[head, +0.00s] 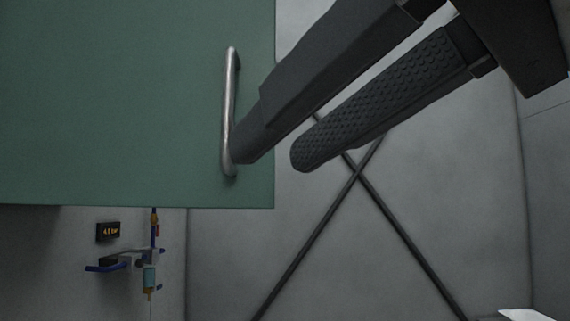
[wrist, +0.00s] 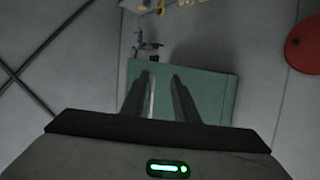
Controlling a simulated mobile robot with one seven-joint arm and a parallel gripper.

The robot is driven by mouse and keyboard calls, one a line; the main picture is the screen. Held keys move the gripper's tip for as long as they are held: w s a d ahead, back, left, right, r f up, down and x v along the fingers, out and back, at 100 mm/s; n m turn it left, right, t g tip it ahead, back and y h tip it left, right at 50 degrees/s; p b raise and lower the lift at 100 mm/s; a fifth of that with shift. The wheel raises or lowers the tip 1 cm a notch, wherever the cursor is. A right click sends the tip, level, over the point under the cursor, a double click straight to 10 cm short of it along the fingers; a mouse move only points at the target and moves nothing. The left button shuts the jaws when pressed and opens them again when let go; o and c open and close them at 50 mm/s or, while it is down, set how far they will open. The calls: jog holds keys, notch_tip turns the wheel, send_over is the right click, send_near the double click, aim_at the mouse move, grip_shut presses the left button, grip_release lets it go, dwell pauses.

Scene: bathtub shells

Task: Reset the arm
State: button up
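My gripper (head: 268,158) is open, with its two dark fingers apart. A green panel (head: 120,100) fills the upper left of the head view and bears an upright silver handle (head: 228,110) near its right edge. One finger's tip overlaps the lower part of the handle in the head view; the other stands to the right, clear of the panel's edge. In the wrist view the green panel (wrist: 212,92) lies beyond the fingers, and the handle (wrist: 151,98) shows just inside the left finger. I cannot tell whether that finger touches the handle.
Crossed dark bars (head: 357,176) lie along the wall to the right. A red disc (wrist: 305,48) shows at the wrist view's right edge.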

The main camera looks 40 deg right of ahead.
jog(key=w+a+f+g, duration=0.1)
jog(key=w+f+g, duration=0.4)
jog(key=w+f, duration=1.45)
notch_tip(320, 180, down, 24)
jog(key=a+n+g+y, duration=0.1)
jog(key=a+g, duration=0.2)
jog(key=g, duration=0.1)
notch_tip(320, 180, up, 14)
jog(key=p, duration=1.2)
jog(key=shift+s+d+f+t+p, duration=0.2)
jog(key=shift+s+d+t+p, duration=0.1)
jog(key=shift+p, duration=0.1)
jog(key=shift+s, duration=0.1)
